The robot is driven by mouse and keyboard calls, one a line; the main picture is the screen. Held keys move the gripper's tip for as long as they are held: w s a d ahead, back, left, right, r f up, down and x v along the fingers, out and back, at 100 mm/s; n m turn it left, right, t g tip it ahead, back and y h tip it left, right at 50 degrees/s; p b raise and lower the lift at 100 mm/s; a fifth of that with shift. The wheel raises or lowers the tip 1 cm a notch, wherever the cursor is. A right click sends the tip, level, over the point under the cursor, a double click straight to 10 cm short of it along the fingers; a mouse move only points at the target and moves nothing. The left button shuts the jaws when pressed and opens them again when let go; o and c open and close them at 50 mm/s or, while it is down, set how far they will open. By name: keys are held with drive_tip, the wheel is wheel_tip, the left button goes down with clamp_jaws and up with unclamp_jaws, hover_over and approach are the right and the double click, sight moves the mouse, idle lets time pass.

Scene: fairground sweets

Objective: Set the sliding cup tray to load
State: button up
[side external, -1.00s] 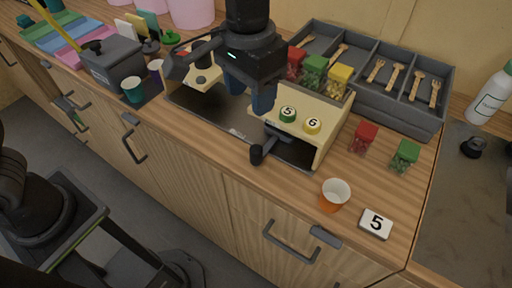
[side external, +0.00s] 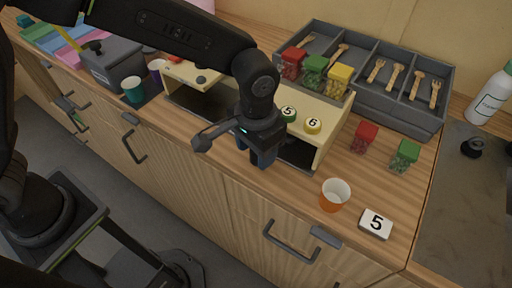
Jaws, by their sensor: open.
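The sliding cup tray (side external: 205,109) is a dark, flat slide in the base of a cream dispenser stand (side external: 328,135). Part of its right end (side external: 301,153) also shows beneath the stand. My gripper (side external: 258,160) points down at the tray's front edge, with its blue-grey fingers apart. The tray's black front handle is hidden behind my gripper, so I cannot tell whether the fingers are around it or touching it. The tray's markings are hidden too. Buttons numbered 5 and 6 (side external: 312,125) sit on top of the stand.
An orange cup (side external: 335,195) and a card marked 5 (side external: 376,223) stand at the right front. A grey cutlery box (side external: 420,112) is behind. A dark grey box (side external: 112,64) and cups are left.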

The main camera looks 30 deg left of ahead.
drive_tip(key=shift+f, duration=0.2)
clamp_jaws()
idle(0.4)
